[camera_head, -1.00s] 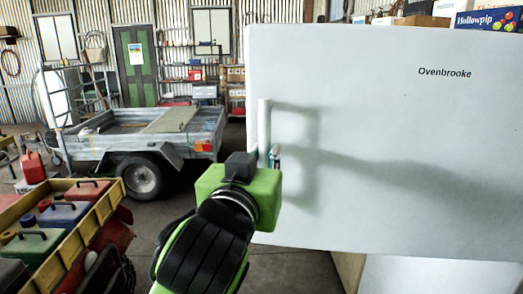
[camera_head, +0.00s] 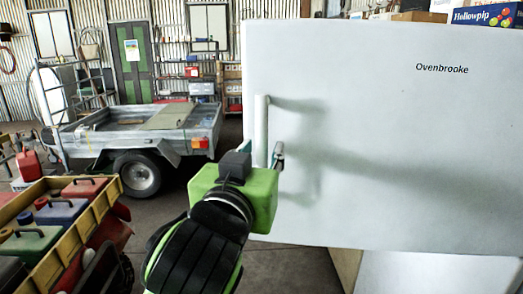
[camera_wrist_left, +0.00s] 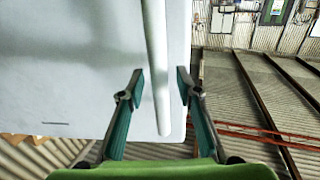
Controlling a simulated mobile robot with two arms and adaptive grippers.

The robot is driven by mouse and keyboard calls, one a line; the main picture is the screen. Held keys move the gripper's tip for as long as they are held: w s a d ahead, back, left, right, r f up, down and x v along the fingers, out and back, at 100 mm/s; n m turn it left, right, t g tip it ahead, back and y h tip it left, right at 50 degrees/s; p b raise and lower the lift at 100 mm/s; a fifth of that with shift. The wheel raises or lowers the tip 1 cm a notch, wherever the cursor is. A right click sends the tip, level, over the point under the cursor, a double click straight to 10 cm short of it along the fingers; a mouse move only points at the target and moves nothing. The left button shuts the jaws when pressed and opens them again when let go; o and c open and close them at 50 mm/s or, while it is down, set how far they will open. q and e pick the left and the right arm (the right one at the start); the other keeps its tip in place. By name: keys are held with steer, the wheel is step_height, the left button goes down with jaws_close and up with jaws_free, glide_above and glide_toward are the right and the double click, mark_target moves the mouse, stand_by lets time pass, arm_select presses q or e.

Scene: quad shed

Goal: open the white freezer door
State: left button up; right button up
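The white freezer door (camera_head: 390,150) fills the right half of the head view, marked "Ovenbrooke". Its upright white handle (camera_head: 261,130) stands off the surface near the door's left edge. My left gripper (camera_head: 268,156) is at the lower part of the handle; one fingertip shows just right of it, the other is hidden. In the left wrist view the handle (camera_wrist_left: 157,70) runs between the two spread fingers of my left gripper (camera_wrist_left: 160,78), with a gap on each side. The freezer door (camera_wrist_left: 60,75) lies behind the left finger. My right gripper is not in view.
Boxes (camera_head: 485,15) sit on top of the freezer. A yellow-sided carrier (camera_head: 70,232) with fuel cans stands at lower left. A grey trailer (camera_head: 150,140) stands behind. Concrete floor lies open between the carrier and freezer.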

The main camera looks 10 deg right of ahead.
arm_select(q)
steer(key=v, duration=0.6)
steer(key=shift+s+a, duration=0.2)
steer(key=shift+s, duration=0.15)
